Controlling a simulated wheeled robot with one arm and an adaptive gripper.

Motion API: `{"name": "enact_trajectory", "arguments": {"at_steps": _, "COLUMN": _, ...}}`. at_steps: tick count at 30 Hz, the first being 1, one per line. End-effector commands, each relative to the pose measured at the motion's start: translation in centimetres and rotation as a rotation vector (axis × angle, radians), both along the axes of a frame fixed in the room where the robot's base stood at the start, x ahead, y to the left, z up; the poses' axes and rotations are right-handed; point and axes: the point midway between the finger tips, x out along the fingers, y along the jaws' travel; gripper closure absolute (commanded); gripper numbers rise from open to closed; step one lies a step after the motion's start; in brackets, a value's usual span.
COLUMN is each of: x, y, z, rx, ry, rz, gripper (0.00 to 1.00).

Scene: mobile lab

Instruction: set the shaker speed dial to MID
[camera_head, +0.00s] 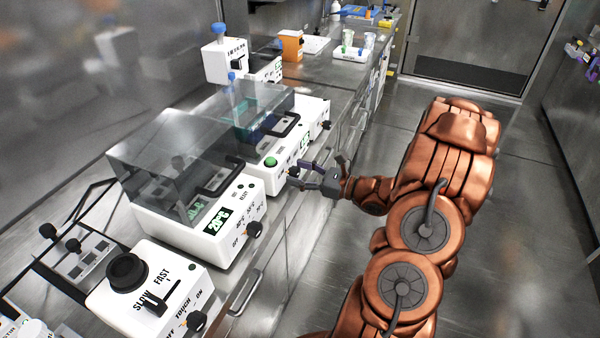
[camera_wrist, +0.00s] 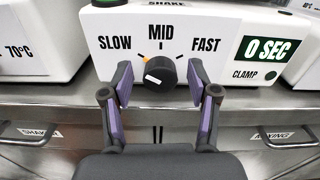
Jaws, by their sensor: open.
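The shaker (camera_wrist: 105,45) is a white box whose front panel fills the upper wrist view. Its black speed dial (camera_wrist: 162,76) sits under the labels SLOW, MID and FAST. An orange mark shows at the dial's upper left, on the SLOW side, and a white bar shows on its face. My gripper (camera_wrist: 160,84) is open, with one purple-padded finger on each side of the dial and visible gaps between. The head view shows my gripper (camera_head: 306,174) at the shaker's front, close to the dial (camera_head: 293,171).
The shaker's display (camera_wrist: 268,48) reads 0 SEC, above a CLAMP label. A heater box (camera_head: 190,228) with a clear lid and a SLOW/FAST mixer (camera_head: 150,290) stand nearer on the bench. Drawers with handles (camera_wrist: 292,139) lie below. The aisle floor is clear at the right.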

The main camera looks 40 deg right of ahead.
Motion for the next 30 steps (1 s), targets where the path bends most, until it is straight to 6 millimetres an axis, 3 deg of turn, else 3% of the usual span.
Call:
{"name": "enact_trajectory", "arguments": {"at_steps": 4, "x": -0.01, "y": 0.0, "z": -0.01, "rx": 0.0, "ry": 0.0, "rz": 0.0, "gripper": 0.41}}
{"name": "enact_trajectory", "arguments": {"at_steps": 21, "x": -0.04, "y": 0.05, "z": -0.01, "rx": 0.0, "ry": 0.0, "rz": 0.002, "gripper": 1.0}}
{"name": "enact_trajectory", "arguments": {"at_steps": 30, "x": -0.01, "y": 0.08, "z": 0.2, "rx": 0.028, "ry": 0.017, "rz": 0.003, "gripper": 1.0}}
